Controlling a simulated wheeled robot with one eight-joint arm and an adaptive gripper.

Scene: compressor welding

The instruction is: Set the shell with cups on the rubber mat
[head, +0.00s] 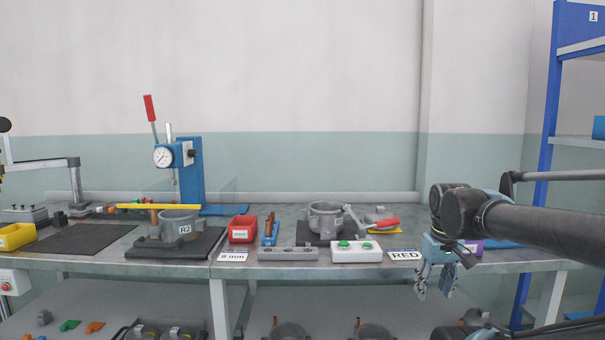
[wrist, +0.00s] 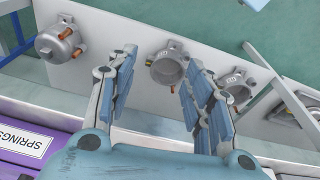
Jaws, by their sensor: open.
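My gripper (head: 435,288) is open and empty, hanging in front of the bench's front edge at the right. In the wrist view its fingers (wrist: 158,72) are spread over a lower shelf. Shells (head: 290,331) also show on the lower shelf in the head view, cut off by the frame. I cannot tell which shell holds cups.
Another dark mat (head: 80,239) lies bare at the left. A shell marked R2 (head: 181,224) sits in a fixture under a blue press (head: 190,172). A button box (head: 356,250) stands near the front edge. A closed vessel (wrist: 58,42) with copper stubs lies on the shelf.

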